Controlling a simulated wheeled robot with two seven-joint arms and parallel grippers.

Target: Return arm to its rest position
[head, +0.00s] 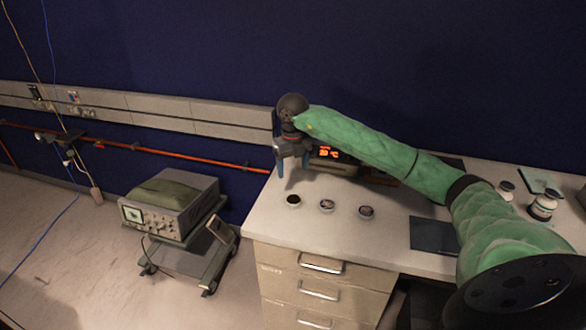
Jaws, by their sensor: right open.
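My right arm (365,143), in a green padded sleeve, comes in from the lower right and reaches left across the desk. My right gripper (293,167) hangs at its end, pointing down above the left end of the desk. Its two bluish fingers are apart, with nothing seen between them. Three small round dishes stand in a row on the desk in front of it: a dark one (293,201), a middle one (327,205) and a right one (366,212). The gripper is behind and above the leftmost dish. My left gripper is not in view.
A device with a lit orange display (329,152) stands behind the gripper, partly hidden. A dark flat pad (434,235) and a jar (541,207) are on the desk's right part. A trolley with an oscilloscope (160,213) stands on the floor at left.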

